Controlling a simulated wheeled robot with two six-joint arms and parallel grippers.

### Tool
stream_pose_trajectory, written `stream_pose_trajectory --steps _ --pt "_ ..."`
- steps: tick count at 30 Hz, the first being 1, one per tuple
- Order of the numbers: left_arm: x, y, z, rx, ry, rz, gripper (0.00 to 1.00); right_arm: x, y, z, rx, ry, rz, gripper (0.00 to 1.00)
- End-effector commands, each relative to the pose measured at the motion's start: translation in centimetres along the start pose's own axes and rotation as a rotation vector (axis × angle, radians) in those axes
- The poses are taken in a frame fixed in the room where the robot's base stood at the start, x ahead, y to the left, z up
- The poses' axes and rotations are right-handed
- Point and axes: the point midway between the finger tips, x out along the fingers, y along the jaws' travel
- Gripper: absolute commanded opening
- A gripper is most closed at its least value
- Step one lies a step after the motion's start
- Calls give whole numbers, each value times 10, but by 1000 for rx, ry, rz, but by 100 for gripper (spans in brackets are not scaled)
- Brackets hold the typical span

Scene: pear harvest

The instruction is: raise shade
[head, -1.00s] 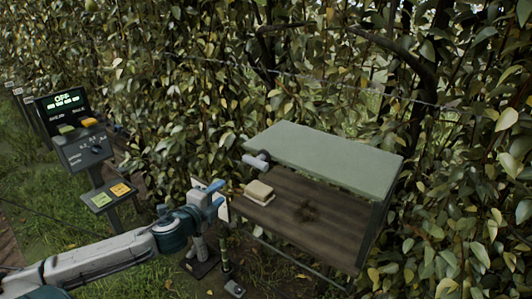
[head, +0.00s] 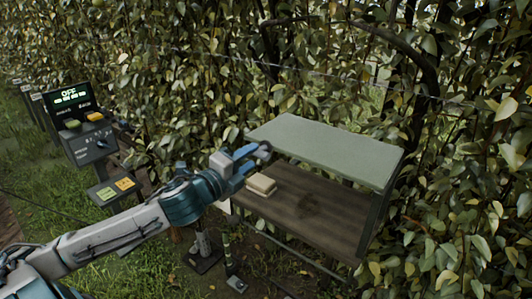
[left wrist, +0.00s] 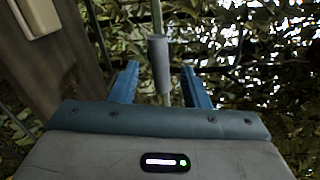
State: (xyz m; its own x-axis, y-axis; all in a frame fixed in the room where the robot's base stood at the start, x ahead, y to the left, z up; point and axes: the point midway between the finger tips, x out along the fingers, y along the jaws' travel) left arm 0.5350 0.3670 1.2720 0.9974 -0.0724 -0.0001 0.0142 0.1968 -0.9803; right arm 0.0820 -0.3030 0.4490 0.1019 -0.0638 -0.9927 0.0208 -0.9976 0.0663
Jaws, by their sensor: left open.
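The shade is a pale green panel (head: 325,150) over a brown wooden shelf, held level or slightly sloped. A grey cylindrical handle (head: 265,147) sits at its left corner and is partly covered by my gripper in the head view. My left gripper (head: 250,161), with blue fingers, is open at this handle. In the left wrist view the handle (left wrist: 159,62) appears between the fingertips of my left gripper (left wrist: 160,72), with room on both sides; contact cannot be seen. My right gripper is not in view.
The brown shelf (head: 325,220) lies under the shade and bears a cream block (head: 261,185) close to my left gripper. Dense leafy branches fill the back; grass lies at lower left.

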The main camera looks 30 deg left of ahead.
Motion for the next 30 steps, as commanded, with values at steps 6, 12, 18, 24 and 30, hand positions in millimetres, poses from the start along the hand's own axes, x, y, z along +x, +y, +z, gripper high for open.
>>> stream_pose_trajectory --steps 6,12,18,24,30 --pt "19 -2 -2 -9 4 -5 42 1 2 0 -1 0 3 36" --pt "39 -3 -1 -8 3 -4 42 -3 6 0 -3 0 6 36" --pt "58 -2 -1 -7 3 -3 42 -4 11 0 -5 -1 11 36" --pt "70 -2 -2 -2 5 -2 42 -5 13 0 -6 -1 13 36" --pt "72 -2 -2 -1 6 -2 42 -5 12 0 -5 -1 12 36"
